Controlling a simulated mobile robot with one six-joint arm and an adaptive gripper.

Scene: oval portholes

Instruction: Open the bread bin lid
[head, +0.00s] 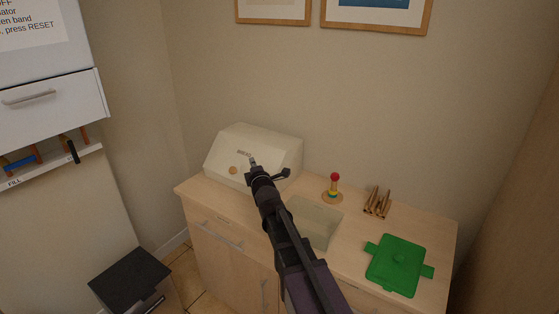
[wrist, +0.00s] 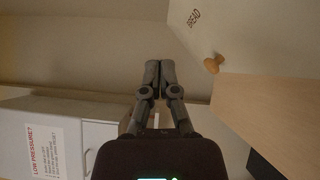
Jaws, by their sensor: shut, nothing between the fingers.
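The cream bread bin (head: 270,142) stands at the left end of the wooden counter, its sloping front lid (head: 220,158) down. A round wooden knob (head: 233,170) is on the lid, below small dark lettering. My gripper (head: 253,160) is in front of the lid, right of the knob in the head view, and hides part of the bin. In the wrist view, the bin (wrist: 245,25) fills the upper right, with its knob (wrist: 212,65) right of my gripper (wrist: 160,65). The fingers are together and empty, apart from the knob.
A black-topped box (head: 130,278) stands on the floor at left. A white cabinet (head: 50,95) hangs upper left.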

